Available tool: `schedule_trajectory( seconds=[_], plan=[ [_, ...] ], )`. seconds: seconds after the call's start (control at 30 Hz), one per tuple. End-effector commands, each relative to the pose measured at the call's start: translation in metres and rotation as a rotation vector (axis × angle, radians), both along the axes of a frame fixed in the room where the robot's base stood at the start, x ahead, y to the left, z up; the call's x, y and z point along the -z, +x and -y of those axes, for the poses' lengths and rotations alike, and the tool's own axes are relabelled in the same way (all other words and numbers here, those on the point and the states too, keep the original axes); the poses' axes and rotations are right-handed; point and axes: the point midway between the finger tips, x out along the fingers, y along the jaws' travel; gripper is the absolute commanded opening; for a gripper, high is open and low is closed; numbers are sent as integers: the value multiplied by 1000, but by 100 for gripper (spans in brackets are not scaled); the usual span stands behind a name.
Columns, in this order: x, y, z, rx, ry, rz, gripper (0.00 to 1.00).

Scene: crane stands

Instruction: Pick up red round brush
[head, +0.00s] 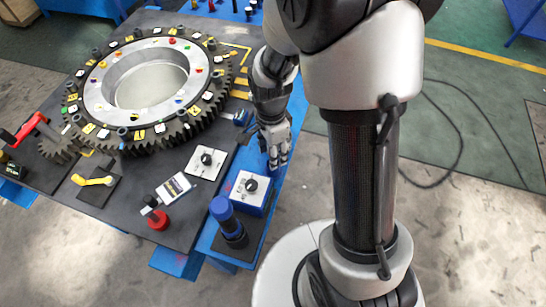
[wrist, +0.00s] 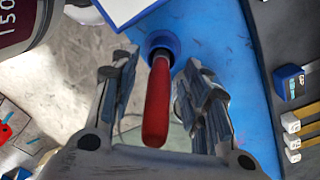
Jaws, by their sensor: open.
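The red round brush shows in the wrist view as a long red handle (wrist: 157,105), with its far end at a round blue holder (wrist: 162,42) on the blue surface. My gripper (wrist: 159,75) is open, with one finger on each side of the handle. Gaps show between the handle and both fingers, so I see no grip on it. In the head view my gripper (head: 277,160) points down over the blue strip at the table's right edge. I cannot make out the brush there; the gripper likely hides it.
A blue box with a white top and black knob (head: 252,190) stands just in front of my gripper. A blue-topped cylinder (head: 222,209) stands nearer. A large gear ring (head: 185,130) fills the table's left. Floor lies open to the right.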

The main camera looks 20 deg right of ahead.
Motion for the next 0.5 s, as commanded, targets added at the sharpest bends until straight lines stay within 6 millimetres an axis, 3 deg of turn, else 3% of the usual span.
schedule_trajectory(
  seconds=[0.13, 0.5],
  plan=[
    [-1, 0, 0, 0, 0, 1, 42],
    [-2, 0, 0, 0, 0, 1, 18]
  ],
)
